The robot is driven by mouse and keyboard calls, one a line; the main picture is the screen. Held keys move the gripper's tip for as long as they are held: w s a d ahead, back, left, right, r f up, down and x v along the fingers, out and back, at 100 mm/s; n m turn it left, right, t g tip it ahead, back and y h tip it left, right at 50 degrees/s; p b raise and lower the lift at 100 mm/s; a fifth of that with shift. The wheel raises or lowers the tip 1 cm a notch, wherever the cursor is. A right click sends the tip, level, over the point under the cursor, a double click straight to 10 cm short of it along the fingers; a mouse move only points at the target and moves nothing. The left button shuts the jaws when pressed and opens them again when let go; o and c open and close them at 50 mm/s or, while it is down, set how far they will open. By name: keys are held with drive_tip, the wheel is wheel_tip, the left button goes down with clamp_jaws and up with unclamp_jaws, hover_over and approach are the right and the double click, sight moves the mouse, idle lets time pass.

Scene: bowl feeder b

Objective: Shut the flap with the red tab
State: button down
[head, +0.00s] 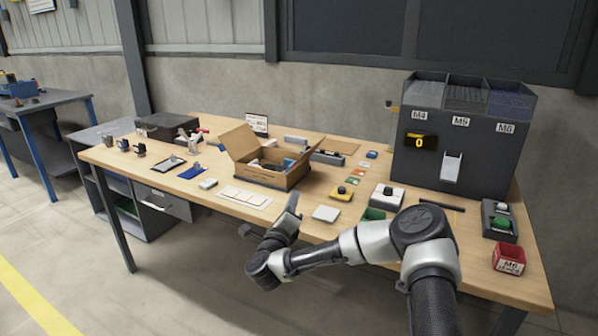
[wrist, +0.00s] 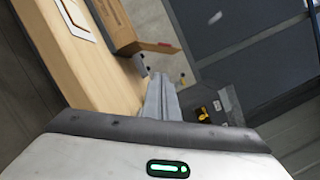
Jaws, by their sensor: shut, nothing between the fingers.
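The open cardboard box (head: 262,178) stands near the middle of the workbench, with several small items inside. One flap (head: 236,140) stands raised at its left, and another flap (head: 305,162) slants up at its right. In the wrist view a flap (wrist: 138,47) sticks out from the box (wrist: 112,18), with a small red mark (wrist: 166,45) at its outer end. I cannot make out the red tab in the head view. My gripper (head: 294,197) is shut and empty, in front of the box and apart from it. Its closed fingers (wrist: 160,80) point toward the bench in the wrist view.
The dark feeder (head: 430,160) stands at the right. A dark case (head: 165,126) is at the back left.

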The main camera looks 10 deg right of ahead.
drive_tip(key=shift+d+f+m+h, duration=0.2)
drive_tip(key=shift+d+m+h, duration=0.2)
drive_tip(key=shift+d, duration=0.2)
drive_tip(key=shift+w+d, duration=0.15)
drive_tip(key=shift+w, duration=0.15)
drive_tip(key=b+x, duration=0.1)
drive_tip(key=x, duration=0.7)
drive_tip(key=shift+w+f+b, duration=0.1)
drive_tip(key=shift+f+b, duration=0.05)
drive_tip(key=shift+b, duration=0.2)
drive_tip(key=w+a+r, duration=0.2)
drive_tip(key=shift+w+a+r+b, duration=0.15)
drive_tip(key=shift+w+r+b, duration=0.15)
drive_tip(key=shift+w, duration=0.05)
drive_tip(key=shift+r, duration=0.2)
